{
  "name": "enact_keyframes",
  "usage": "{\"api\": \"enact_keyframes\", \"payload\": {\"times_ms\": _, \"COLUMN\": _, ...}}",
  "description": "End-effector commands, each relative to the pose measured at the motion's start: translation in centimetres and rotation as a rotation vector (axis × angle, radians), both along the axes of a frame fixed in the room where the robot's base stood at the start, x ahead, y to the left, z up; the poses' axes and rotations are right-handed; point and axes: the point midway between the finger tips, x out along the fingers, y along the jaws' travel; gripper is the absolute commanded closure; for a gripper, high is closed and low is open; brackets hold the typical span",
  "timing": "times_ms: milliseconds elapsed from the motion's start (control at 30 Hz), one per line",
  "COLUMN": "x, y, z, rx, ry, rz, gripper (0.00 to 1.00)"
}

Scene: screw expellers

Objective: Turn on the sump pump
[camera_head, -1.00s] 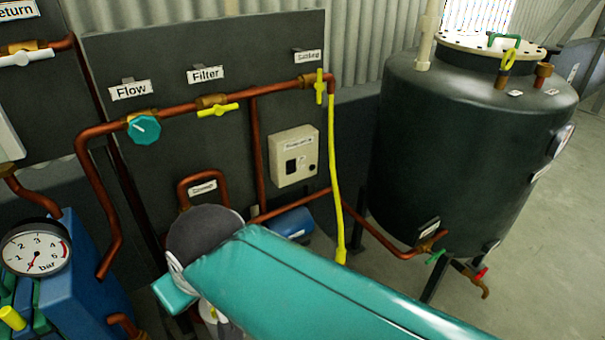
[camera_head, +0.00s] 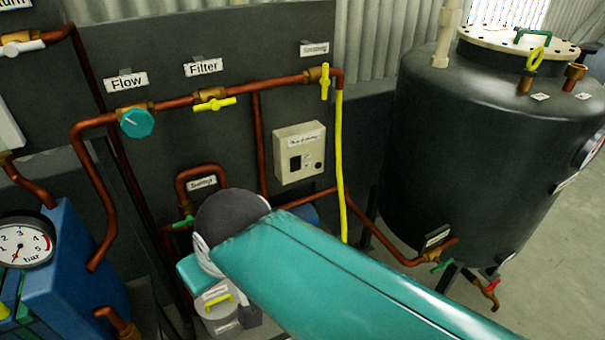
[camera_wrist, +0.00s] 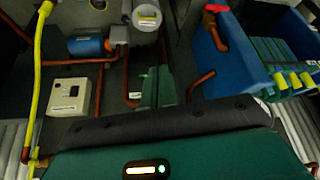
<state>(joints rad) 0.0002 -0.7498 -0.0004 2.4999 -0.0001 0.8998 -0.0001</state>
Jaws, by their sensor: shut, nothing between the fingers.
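A cream switch box (camera_head: 299,153) is mounted on the dark panel. It has a small label, a dark square switch and a round black knob; the label is too small to read surely. The box also shows upside down in the wrist view (camera_wrist: 67,97), left of my gripper. A blue motor-like pump (camera_head: 303,214) is low behind my arm, mostly hidden; it shows more clearly in the wrist view (camera_wrist: 86,45). My gripper (camera_wrist: 157,72) is shut and empty, apart from the box.
Copper pipes carry a teal Flow knob (camera_head: 137,122), a yellow Filter valve (camera_head: 215,104) and another yellow valve (camera_head: 325,82). A yellow hose (camera_head: 340,165) hangs right of the box. A dark tank (camera_head: 480,150) stands right. A blue unit with a gauge (camera_head: 22,245) is left.

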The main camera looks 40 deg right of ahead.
Motion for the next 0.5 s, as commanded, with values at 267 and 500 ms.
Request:
{"api": "enact_keyframes", "payload": {"times_ms": 267, "x": 4.9, "y": -3.4, "z": -0.2, "rx": -0.129, "ry": -0.063, "rz": 0.026, "gripper": 1.00}}
{"api": "enact_keyframes", "payload": {"times_ms": 500, "x": 13.8, "y": -13.2, "z": -1.7, "rx": -0.434, "ry": -0.166, "rz": 0.152, "gripper": 1.00}}
